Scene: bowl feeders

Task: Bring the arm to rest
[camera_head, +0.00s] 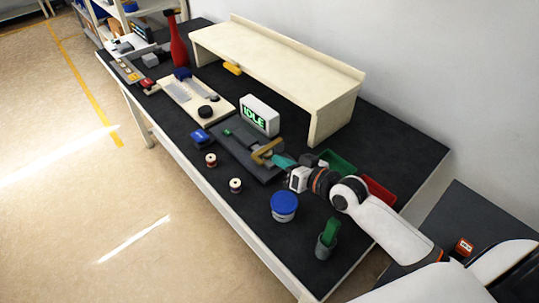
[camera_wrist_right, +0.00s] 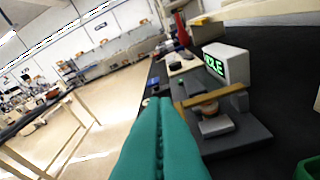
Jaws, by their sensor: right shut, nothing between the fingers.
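My right arm comes in from the lower right in the head view. Its gripper (camera_head: 283,161) has teal fingers and is over the right end of a dark grey device base (camera_head: 240,146), beside a tan curved bar (camera_head: 264,150). In the right wrist view the teal fingers (camera_wrist_right: 160,135) lie together with nothing between them. My left gripper is in neither view.
A white display reading IDLE (camera_head: 259,116) stands behind the base. A cream shelf (camera_head: 280,62) runs along the wall. A blue-lidded tub (camera_head: 284,206), a grey cup (camera_head: 326,246), two spools, a green bin (camera_head: 338,163) and a red bin (camera_head: 379,190) stand near the arm.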

